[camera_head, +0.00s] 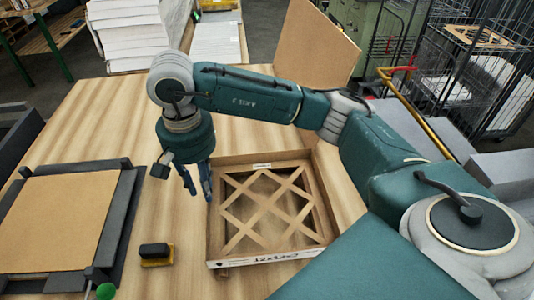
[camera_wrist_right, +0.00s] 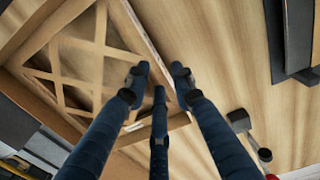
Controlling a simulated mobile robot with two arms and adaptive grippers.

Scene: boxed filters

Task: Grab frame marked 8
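A square cardboard-framed filter (camera_head: 318,200) with a crossed lattice lies flat on the wooden table in the head view. Its front wall bears printed text that I cannot read surely, and I cannot make out an 8. My right gripper (camera_head: 197,188) points down at the left wall of this frame. In the right wrist view my right gripper (camera_wrist_right: 160,78) has its fingers spread, with the frame's wall (camera_wrist_right: 148,42) running between or just below the fingertips. I cannot tell whether they touch it. My left gripper is not in view.
A dark fixture (camera_head: 122,215) holding a tan panel (camera_head: 60,222) stands at left. A small black block on a yellow base (camera_head: 155,252) lies near the front. White filter stacks (camera_head: 135,35) and an upright brown board (camera_head: 318,45) stand at the back. Bare table (camera_head: 115,120) lies behind the fixture.

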